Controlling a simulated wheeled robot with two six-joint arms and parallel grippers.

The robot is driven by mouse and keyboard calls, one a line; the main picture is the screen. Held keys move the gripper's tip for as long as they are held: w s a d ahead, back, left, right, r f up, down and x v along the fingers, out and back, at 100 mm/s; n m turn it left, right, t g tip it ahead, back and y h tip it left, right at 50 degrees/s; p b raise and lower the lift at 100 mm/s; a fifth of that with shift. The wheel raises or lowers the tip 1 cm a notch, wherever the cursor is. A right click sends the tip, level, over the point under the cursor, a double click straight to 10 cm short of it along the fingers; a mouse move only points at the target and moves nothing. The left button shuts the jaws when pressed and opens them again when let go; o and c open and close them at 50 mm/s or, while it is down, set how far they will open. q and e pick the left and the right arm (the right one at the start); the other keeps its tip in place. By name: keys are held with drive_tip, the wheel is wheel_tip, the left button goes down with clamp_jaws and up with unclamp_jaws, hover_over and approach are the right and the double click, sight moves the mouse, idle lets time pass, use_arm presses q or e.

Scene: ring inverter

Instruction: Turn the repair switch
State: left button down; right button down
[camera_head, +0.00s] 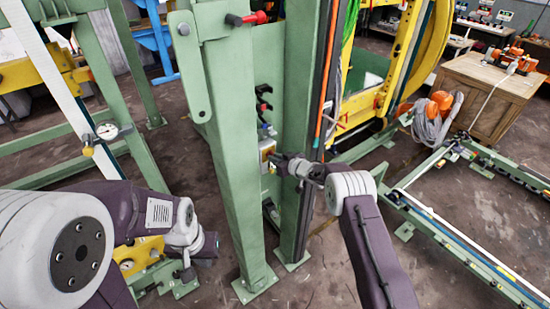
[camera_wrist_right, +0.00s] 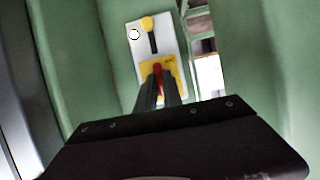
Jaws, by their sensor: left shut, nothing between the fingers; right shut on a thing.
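The repair switch has a red handle (camera_wrist_right: 157,69) on a yellow plate (camera_wrist_right: 145,75), fixed to a green metal upright. My right gripper (camera_wrist_right: 158,88) is shut on the red handle, its two dark fingers on either side of it. In the head view the switch's yellow and white box (camera_head: 266,151) shows between the green posts, and my right gripper (camera_head: 279,161) reaches it from the right; the handle itself is hidden there. My left gripper (camera_head: 206,246) is low at the left, shut and empty, away from the switch; its fingertips are hard to make out.
A white plate (camera_wrist_right: 166,46) with a yellow-topped black lever (camera_wrist_right: 150,32) sits just above the switch. A thick green post (camera_head: 232,130) stands close on the left of my right gripper, and another (camera_head: 300,90) stands behind. A wooden crate (camera_head: 496,92) is far right.

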drive_tip(key=c, duration=1.5)
unclamp_jaws()
drive_tip(key=b+v, duration=0.1)
drive_tip(key=v, duration=0.8)
drive_tip(key=shift+f, duration=0.1)
